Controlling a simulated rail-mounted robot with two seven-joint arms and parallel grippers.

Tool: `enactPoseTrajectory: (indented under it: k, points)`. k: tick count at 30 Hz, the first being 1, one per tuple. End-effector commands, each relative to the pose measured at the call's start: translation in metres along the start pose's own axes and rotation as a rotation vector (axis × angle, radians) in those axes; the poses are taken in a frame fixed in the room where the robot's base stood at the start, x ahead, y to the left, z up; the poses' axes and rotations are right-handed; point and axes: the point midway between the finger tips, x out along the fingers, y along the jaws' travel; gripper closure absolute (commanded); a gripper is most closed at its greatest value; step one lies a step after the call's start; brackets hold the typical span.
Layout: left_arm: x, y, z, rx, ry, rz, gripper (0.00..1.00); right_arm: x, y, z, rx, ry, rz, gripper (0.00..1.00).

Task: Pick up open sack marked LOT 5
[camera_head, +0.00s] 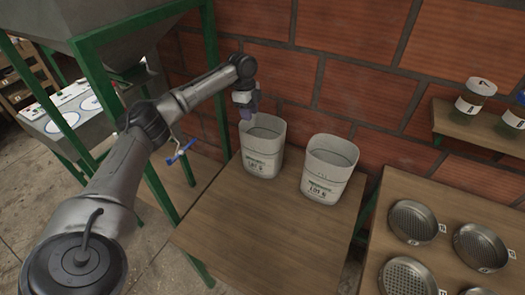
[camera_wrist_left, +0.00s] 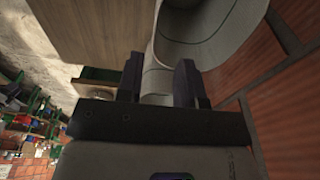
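Two open pale sacks stand upright on a wooden table. The left sack (camera_head: 263,150) has a label that appears to read LOT 5, though the print is small. The right sack (camera_head: 330,168) has a similar label, seemingly LOT 6. My left gripper (camera_head: 247,112) points down at the left rim of the left sack. In the left wrist view its two dark fingers (camera_wrist_left: 159,75) are apart, with part of the pale sack wall (camera_wrist_left: 157,84) showing between them. They do not look closed on it. The sack's open mouth (camera_wrist_left: 208,30) lies beside the fingers. My right gripper is not seen.
The table (camera_head: 248,225) is bare in front of the sacks. A brick wall (camera_head: 330,60) rises close behind. Green machine legs (camera_head: 158,190) stand at left. Round sieves (camera_head: 412,222) lie on a surface at right, below a shelf (camera_head: 470,125) with jars.

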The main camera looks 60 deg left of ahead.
Motion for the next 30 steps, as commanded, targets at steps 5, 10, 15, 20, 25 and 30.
enactPoseTrajectory:
  k: [5, 10, 15, 20, 25, 30]
  points:
    - [0.033, 0.001, 0.0, 0.019, -0.001, 0.004, 0.66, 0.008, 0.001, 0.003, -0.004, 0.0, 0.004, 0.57]
    - [0.06, 0.001, -0.001, 0.018, -0.001, 0.003, 0.66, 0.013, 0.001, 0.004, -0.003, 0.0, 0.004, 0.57]
    - [0.076, 0.001, -0.001, 0.017, -0.001, 0.0, 0.66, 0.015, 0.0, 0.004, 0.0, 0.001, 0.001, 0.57]
    - [0.081, 0.001, -0.001, 0.016, -0.001, 0.0, 0.66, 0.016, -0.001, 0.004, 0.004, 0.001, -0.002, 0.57]
    - [0.089, 0.002, -0.001, 0.017, -0.002, 0.001, 0.66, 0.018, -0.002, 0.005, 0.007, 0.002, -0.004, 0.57]
    - [0.11, 0.005, -0.002, 0.017, -0.002, 0.002, 0.66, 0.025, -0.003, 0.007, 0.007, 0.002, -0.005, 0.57]
